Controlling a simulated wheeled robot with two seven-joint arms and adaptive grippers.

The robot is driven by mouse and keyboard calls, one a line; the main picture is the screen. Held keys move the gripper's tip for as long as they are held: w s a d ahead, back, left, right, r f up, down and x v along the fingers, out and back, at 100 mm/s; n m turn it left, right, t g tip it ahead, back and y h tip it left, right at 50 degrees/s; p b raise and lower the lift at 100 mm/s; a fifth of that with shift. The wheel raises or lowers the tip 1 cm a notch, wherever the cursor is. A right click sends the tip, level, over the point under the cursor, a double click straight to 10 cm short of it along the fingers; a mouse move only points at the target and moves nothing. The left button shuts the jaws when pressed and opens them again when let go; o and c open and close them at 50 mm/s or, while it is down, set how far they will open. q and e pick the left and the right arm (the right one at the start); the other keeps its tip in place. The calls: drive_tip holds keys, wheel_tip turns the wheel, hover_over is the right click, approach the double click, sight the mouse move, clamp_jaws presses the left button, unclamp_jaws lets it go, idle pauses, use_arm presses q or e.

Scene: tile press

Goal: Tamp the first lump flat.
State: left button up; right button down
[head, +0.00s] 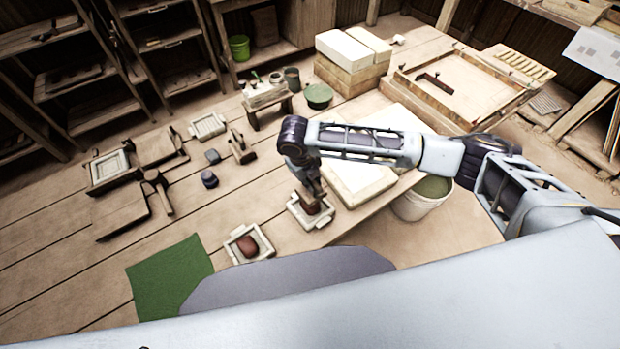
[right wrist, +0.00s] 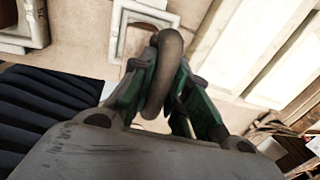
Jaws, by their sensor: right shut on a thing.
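Two pale square moulds stand near the front edge of the table. The nearer mould (head: 233,255) holds a smooth reddish-brown lump (head: 247,246). The other mould (head: 296,216) is directly under my right gripper (head: 312,190), with reddish-brown material (head: 313,207) showing inside, partly hidden by the gripper. In the right wrist view, my right gripper (right wrist: 165,85) is shut on a rounded grey-brown handle (right wrist: 170,60), its fingers on both sides. The handle's lower end is hidden, so contact with the lump cannot be told. My left gripper is not in view.
A green mat (head: 165,275) lies at the front left. Another pale mould (head: 207,126), dark blocks (head: 209,179) and wooden tools (head: 155,185) lie further left. A pale slab (head: 360,185) and a white bucket (head: 425,205) are at the right. Bare planks lie between.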

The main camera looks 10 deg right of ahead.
drive_tip(key=shift+w+d+p, duration=0.1)
drive_tip(key=shift+d+p, duration=0.1)
drive_tip(key=shift+p, duration=0.35)
drive_tip(key=shift+f, duration=0.15)
